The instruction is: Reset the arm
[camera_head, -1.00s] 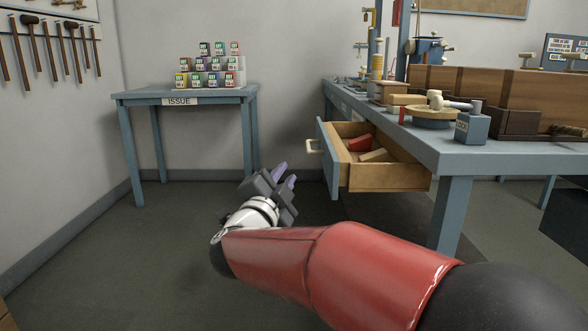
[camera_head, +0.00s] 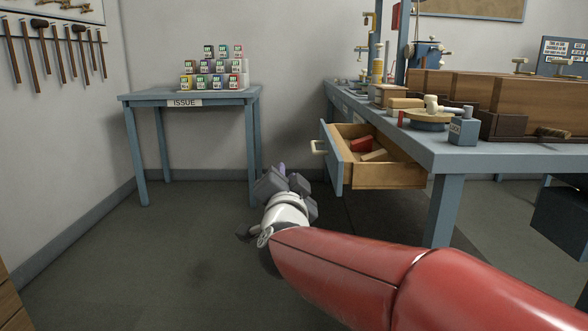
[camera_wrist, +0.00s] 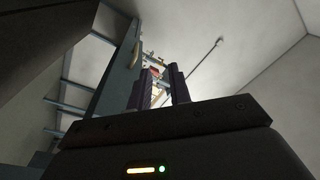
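My gripper (camera_head: 281,172) is out in front of me above the floor, left of the open drawer (camera_head: 400,177) and clear of it. My red arm reaches in from the lower right. In the wrist view the two dark fingers (camera_wrist: 159,88) stand apart, with no object held between them. Through the gap I see a small bright patch with something red, too small to make out.
The blue workbench (camera_head: 500,156) stands right, its drawer pulled out with red and wooden blocks (camera_head: 361,144) inside. The ISSUE table (camera_head: 150,98) at the back left bears several small labelled boxes (camera_head: 215,67). Floor (camera_head: 190,250) at left is clear.

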